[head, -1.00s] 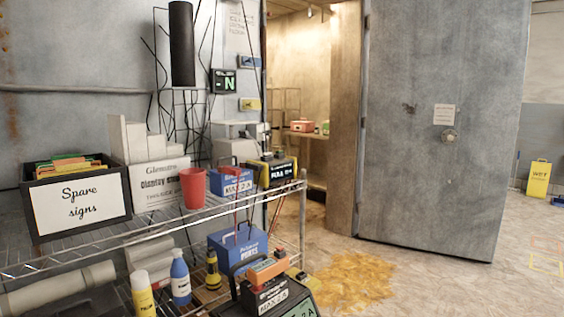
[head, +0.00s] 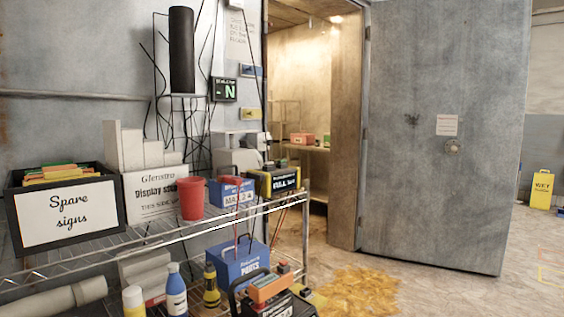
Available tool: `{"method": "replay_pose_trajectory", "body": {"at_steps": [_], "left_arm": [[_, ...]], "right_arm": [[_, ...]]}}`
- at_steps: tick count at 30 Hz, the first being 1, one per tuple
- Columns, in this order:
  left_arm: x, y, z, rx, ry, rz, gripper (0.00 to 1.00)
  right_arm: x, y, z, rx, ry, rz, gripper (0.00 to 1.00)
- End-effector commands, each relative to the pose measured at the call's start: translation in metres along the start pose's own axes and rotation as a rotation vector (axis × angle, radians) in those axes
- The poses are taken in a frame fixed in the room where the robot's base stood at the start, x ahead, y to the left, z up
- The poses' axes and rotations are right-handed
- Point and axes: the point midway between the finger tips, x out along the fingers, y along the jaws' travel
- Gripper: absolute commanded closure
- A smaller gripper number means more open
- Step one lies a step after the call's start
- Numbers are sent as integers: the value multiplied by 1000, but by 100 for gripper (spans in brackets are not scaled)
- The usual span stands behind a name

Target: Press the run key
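No key marked "run" can be made out in the head view. A small black display (head: 224,90) with a green "N" hangs on the grey wall. A blue switch plate (head: 251,71) and a yellow plate (head: 251,114) are beside it, their lettering too small to read. A yellow and black unit (head: 273,181) stands at the right end of the upper shelf. A black device with an orange top (head: 268,289) is low at the bottom edge, partly cut off. Neither of my grippers is in view.
A wire shelf (head: 160,234) fills the left foreground, holding a spare signs box (head: 68,212), red cup (head: 192,198) and blue bins. The heavy grey door (head: 430,140) stands open. A yellow-brown spill (head: 360,292) lies on the floor.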

Motion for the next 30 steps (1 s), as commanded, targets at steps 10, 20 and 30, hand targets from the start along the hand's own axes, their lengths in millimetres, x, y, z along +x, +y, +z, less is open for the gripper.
{"method": "replay_pose_trajectory", "body": {"at_steps": [10, 20, 30], "left_arm": [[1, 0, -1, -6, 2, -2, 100], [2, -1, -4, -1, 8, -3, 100], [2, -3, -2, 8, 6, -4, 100]], "right_arm": [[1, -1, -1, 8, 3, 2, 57], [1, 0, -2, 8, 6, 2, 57], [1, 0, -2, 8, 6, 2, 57]]}}
